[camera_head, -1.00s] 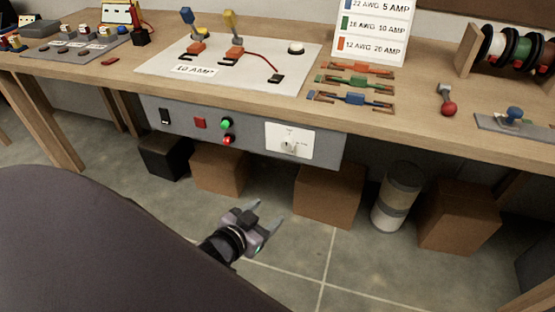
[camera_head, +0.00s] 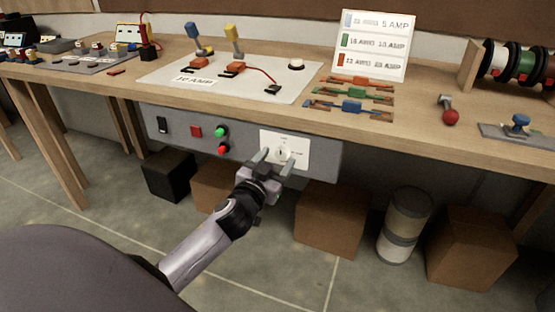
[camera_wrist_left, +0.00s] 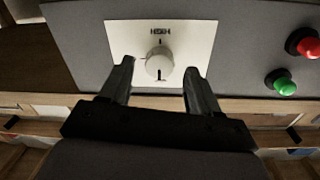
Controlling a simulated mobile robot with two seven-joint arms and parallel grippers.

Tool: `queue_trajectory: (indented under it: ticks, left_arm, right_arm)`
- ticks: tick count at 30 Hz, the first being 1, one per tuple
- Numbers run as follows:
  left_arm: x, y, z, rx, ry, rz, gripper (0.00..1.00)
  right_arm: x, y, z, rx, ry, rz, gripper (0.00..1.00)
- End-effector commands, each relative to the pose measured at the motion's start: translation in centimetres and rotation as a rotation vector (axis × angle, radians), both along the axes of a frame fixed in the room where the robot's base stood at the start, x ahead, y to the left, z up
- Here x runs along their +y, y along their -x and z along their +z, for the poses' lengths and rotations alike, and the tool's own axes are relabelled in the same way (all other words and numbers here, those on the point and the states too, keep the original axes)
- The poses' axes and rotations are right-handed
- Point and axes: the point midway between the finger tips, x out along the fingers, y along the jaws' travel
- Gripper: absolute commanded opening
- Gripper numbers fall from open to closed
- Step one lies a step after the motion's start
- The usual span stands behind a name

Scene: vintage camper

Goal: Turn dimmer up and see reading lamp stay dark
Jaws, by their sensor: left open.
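The dimmer is a round white knob (camera_head: 282,155) on a white plate (camera_head: 300,139), set in the grey panel under the bench's front edge. In the left wrist view the knob (camera_wrist_left: 159,63) sits between and just beyond my fingertips, with "HIGH" printed above it. My left gripper (camera_head: 273,160) is open, with one finger on each side of the knob and no clear contact. It also shows in the left wrist view (camera_wrist_left: 160,80). A small white dome (camera_head: 296,63) stands on the board on the bench; I cannot tell whether it is the reading lamp. My right gripper is out of view.
Boxes (camera_head: 330,216) and a canister (camera_head: 404,222) stand below. The bench (camera_head: 430,135) overhangs the panel.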

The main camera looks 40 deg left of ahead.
Motion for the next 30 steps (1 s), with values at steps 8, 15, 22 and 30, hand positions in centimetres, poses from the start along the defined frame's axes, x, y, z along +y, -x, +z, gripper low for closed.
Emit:
queue_trajectory:
  ticks: [8,15,22,30]
  left_arm:
    - [0.25,-1.36,-0.01,0.000,0.000,0.000,0.62]
    - [0.24,-1.36,-0.02,0.001,0.000,-0.001,0.59]
    - [0.24,-1.34,-0.02,0.000,0.000,-0.001,0.06]
    - [0.22,-1.34,0.06,0.008,-0.031,-0.001,0.06]
  right_arm:
    - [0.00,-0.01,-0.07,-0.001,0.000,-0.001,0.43]
    - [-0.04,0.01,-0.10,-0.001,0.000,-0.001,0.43]
    - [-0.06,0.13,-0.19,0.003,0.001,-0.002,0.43]
    - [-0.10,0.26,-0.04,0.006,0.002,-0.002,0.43]
